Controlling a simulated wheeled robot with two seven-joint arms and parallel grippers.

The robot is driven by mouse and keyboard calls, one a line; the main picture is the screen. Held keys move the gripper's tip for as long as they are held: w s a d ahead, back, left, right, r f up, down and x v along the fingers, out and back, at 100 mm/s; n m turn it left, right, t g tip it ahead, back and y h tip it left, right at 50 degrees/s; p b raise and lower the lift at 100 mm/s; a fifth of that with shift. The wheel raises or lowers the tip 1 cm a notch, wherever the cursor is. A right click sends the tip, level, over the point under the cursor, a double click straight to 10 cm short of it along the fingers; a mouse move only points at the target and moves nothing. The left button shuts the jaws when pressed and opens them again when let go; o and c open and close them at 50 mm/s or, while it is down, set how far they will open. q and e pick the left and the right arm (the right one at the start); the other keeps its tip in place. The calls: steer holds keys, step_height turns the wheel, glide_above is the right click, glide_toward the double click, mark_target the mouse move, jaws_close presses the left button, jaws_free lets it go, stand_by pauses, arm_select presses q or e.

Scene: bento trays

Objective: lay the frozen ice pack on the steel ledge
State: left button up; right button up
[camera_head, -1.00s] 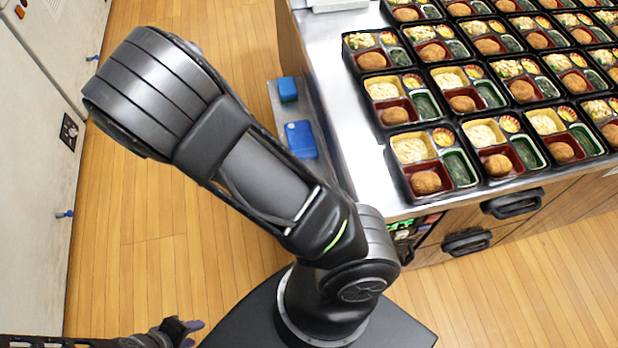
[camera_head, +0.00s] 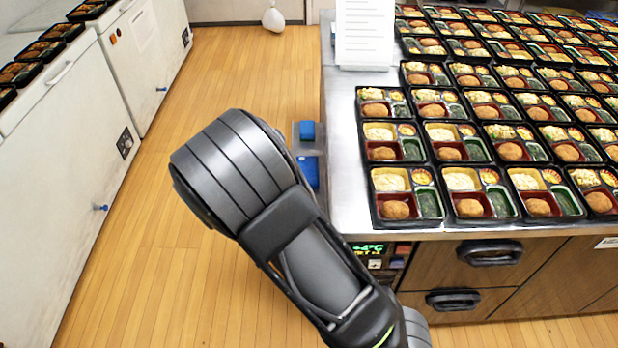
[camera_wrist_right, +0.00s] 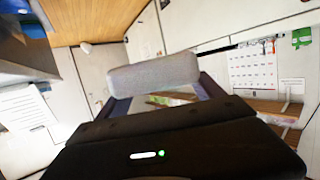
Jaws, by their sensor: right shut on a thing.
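A pale grey, frosty-looking block (camera_wrist_right: 155,73), which looks like the frozen ice pack, is held across the fingers of my right gripper (camera_wrist_right: 160,92) in the right wrist view. That gripper is shut on it. The narrow steel ledge (camera_head: 306,147) runs along the left side of the steel counter in the head view. A small blue block (camera_head: 306,130) and a larger blue block (camera_head: 308,170) lie on it. My arm hides part of the ledge's near end. Neither gripper shows in the head view.
The steel counter (camera_head: 342,190) carries many filled bento trays (camera_head: 405,195) and an upright white sheet (camera_head: 364,35). White cabinets (camera_head: 75,140) line the left, with more trays on top. The wooden floor (camera_head: 200,70) between is clear. A white bag (camera_head: 273,17) stands far back.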

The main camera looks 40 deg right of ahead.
steer(key=s+d+m+g+h+b, duration=0.3)
steer(key=d+m+h+b, duration=0.3)
steer(key=d, duration=1.6)
steer(key=s+m+h, duration=0.1)
steer(key=h, duration=0.1)
steer(key=shift+d+h, duration=0.2)
steer(key=shift+h, duration=0.2)
steer(key=shift+f, duration=0.15)
step_height(320, 180, down, 23)
steer(key=b, duration=0.3)
steer(key=shift+s+f, duration=0.1)
steer(key=shift+f, duration=0.5)
